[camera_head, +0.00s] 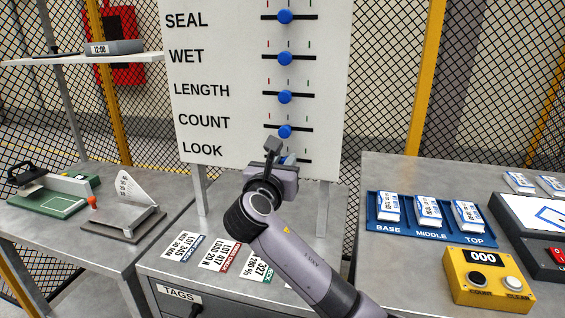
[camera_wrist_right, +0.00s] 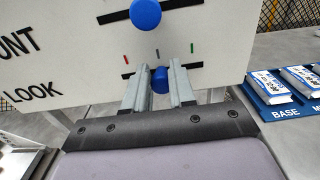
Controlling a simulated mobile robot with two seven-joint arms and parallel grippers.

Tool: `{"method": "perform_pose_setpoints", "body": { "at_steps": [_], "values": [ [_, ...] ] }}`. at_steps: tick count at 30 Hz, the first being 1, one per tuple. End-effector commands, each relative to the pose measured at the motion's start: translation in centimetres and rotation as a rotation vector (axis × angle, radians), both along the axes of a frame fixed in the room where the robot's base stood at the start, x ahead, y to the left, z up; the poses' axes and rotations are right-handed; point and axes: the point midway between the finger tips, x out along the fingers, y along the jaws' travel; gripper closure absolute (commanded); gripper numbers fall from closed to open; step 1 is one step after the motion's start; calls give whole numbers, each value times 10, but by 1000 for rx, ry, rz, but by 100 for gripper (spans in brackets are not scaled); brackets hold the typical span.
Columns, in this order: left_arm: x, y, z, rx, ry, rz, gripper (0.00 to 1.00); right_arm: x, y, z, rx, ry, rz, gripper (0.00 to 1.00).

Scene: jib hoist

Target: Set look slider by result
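A white board (camera_head: 235,80) carries rows labelled SEAL, WET, LENGTH, COUNT and LOOK, each with a blue knob on a black slot. The LOOK knob (camera_wrist_right: 159,80) shows in the right wrist view near the middle of its slot, between a red mark on the left and a green mark on the right. My right gripper (camera_wrist_right: 159,88) has its two fingers on either side of this knob, with a small gap visible. In the head view my right gripper (camera_head: 280,153) hides most of that knob. My left gripper is not in view.
Tags (camera_head: 230,257) lie on the cabinet below the board. On the right table are a blue tray (camera_head: 433,237) with BASE, MIDDLE and TOP packs, and a yellow counter (camera_head: 487,278) reading 000. A clock (camera_head: 115,47) sits on the left shelf.

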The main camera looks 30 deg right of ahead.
Motion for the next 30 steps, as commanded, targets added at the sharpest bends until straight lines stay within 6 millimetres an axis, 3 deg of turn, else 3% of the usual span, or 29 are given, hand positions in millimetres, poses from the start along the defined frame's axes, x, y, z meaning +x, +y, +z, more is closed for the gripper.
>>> {"method": "perform_pose_setpoints", "body": {
  "at_steps": [15, 26, 27, 28, 30],
  "values": [
    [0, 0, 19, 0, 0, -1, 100, 32, 27, 1, 2, 2, 0, 100],
    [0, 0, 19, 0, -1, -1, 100, 34, 30, 0, 2, -1, 5, 100],
    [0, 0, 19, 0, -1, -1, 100, 34, 30, 0, 1, -2, 6, 63],
    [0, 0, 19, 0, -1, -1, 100, 34, 31, 0, 1, -2, 6, 53],
    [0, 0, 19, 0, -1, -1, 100, 34, 30, 0, 1, -2, 5, 49]
  ]
}}
